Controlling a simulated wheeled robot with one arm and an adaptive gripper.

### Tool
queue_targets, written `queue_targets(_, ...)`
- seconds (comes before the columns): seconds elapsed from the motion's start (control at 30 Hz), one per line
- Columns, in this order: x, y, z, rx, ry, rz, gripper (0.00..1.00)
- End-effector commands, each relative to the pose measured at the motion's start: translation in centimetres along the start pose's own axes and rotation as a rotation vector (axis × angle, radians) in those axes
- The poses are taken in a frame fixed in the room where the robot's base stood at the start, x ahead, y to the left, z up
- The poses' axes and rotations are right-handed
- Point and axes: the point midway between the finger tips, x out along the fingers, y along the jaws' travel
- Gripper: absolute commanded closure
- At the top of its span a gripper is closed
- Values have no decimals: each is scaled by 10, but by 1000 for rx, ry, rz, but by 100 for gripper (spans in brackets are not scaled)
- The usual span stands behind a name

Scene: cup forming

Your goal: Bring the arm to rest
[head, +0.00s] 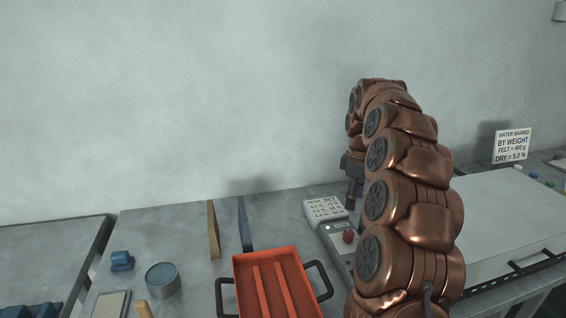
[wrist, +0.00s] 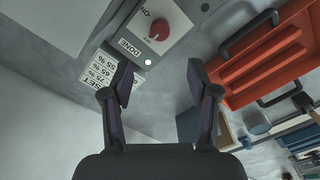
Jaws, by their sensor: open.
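My arm rises at the right of the head view and bends down at its far end. My gripper (wrist: 158,80) is open and empty in the wrist view, its two fingers wide apart. In the head view my gripper (head: 353,193) hangs just above the back of the bench, by a control box (head: 338,240) with a red knob (head: 348,236). In the wrist view the box (wrist: 150,45) with its red knob (wrist: 159,29) and a lit lamp lies beyond the fingertips. The fingertips look apart from the box, and part of the gripper is hidden behind my arm.
An orange tray (head: 294,264) with dark handles lies in front of the box. A round tin (head: 163,280) and a blue block (head: 122,261) are further left. A white sign (head: 512,145) stands right.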

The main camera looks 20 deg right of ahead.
Motion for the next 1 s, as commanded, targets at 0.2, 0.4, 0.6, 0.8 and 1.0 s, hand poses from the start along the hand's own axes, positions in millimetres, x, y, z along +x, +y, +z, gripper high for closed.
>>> queue_targets(0.2, -4, -13, -5, 4, 3, -5, 40)
queue_targets(0.4, -21, -65, -20, 30, 12, -23, 40)
queue_targets(0.6, -34, -130, -26, 80, 9, -40, 40)
queue_targets(0.8, -39, -194, -19, 148, -9, -56, 40)
queue_targets(1.0, -39, -254, -1, 236, -29, -62, 40)
